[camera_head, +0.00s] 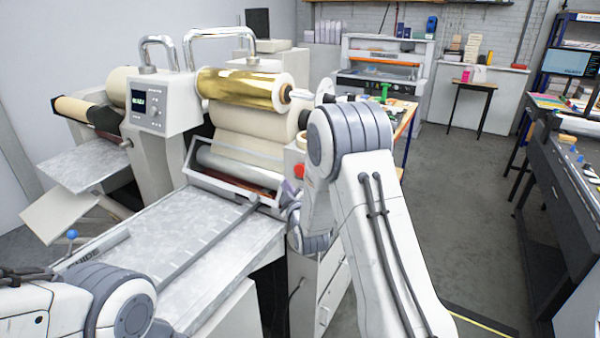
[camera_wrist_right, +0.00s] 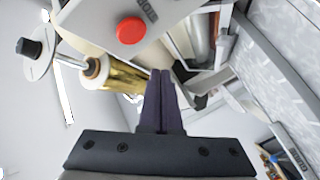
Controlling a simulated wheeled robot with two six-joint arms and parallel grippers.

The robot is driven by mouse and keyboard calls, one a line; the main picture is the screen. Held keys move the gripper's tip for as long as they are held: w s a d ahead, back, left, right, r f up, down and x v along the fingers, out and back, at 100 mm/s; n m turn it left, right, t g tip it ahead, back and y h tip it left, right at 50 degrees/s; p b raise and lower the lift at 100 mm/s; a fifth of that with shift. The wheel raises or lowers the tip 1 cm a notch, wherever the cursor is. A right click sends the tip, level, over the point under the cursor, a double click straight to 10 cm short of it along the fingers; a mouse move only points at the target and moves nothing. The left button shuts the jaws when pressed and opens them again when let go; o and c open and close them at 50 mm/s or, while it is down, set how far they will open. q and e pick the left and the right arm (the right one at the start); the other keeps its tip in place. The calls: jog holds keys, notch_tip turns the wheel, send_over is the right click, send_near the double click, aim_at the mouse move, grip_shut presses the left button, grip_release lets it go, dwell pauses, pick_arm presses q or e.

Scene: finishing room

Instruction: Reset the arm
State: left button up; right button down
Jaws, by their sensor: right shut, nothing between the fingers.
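My right arm reaches forward in the middle of the head view, in front of the laminating machine (camera_head: 165,105). My right gripper (camera_head: 291,209) is small and partly hidden by its own wrist there, close to the machine's right side. In the right wrist view, its two dark fingers (camera_wrist_right: 160,98) are together with nothing between them. Beyond the fingertips are the gold foil roll (camera_wrist_right: 122,76) and a red button (camera_wrist_right: 131,31). My left arm shows at the lower left of the head view; its gripper is out of the picture.
The machine's grey feed table (camera_head: 190,240) lies left of my right arm, with a long bar (camera_head: 210,240) across it. The gold foil roll also shows in the head view (camera_head: 238,86). A workbench (camera_head: 565,190) stands at the right. The floor (camera_head: 460,200) between is open.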

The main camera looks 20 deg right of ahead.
dwell(0.3)
jog(key=s+a+f+g+y+b, duration=0.2)
jog(key=s+a+g, duration=0.2)
jog(key=s+a, duration=0.4)
jog(key=s+a+f+g+y+b, duration=0.15)
jog(key=s+a+g, duration=0.3)
jog(key=a, duration=0.55)
jog(key=s+a+f+m+g+b, duration=0.1)
jog(key=s+g, duration=0.7)
jog(key=s, duration=2.3)
notch_tip(320, 180, down, 2)
jog(key=shift+s+a+f+g+h+b, duration=0.15)
jog(key=shift+a+g+h+b, duration=0.15)
jog(key=shift+b, duration=0.6)
jog(key=shift+d, duration=0.1)
